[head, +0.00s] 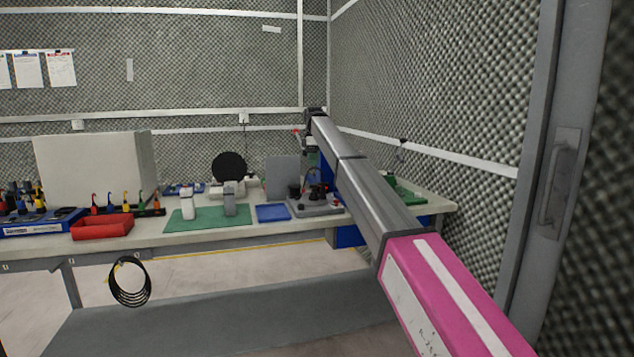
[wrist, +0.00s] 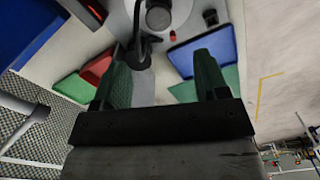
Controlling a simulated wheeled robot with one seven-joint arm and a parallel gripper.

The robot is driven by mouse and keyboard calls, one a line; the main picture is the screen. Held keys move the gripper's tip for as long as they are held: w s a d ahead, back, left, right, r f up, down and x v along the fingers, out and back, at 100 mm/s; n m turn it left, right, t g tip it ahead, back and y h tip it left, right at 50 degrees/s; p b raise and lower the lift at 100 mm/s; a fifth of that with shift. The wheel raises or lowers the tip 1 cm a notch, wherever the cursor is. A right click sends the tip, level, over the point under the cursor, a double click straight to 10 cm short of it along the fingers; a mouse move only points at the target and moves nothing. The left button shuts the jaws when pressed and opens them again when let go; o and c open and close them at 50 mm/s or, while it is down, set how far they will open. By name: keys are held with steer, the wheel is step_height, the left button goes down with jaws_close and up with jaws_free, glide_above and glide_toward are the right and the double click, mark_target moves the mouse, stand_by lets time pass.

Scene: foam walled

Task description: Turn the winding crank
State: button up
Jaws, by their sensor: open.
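A grey winder-like device (head: 318,206) stands on the bench in the head view, with dark parts on top; the arm partly covers the area behind it. In the wrist view its pale base (wrist: 182,22) is at the top, with a round grey hub. A black bent part that looks like the crank (wrist: 138,48) reaches down from it, close to the left finger. My gripper (wrist: 161,60) is open, with its two green fingers apart and nothing clearly held. The crank appears nearer the left finger than the right; I cannot tell whether they touch.
On the bench (head: 150,238) are a green mat (head: 208,222), a blue tray (head: 272,213), a red bin (head: 102,227) and a large pale box (head: 92,168). A black cable coil (head: 130,283) hangs at the front. Foam walls close off the back and right.

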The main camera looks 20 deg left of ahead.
mark_target(314, 193)
step_height(314, 193, down, 11)
steer(key=shift+w+r, duration=0.1)
steer(key=shift+w, duration=0.05)
stand_by(0.4)
steer(key=c, duration=0.9)
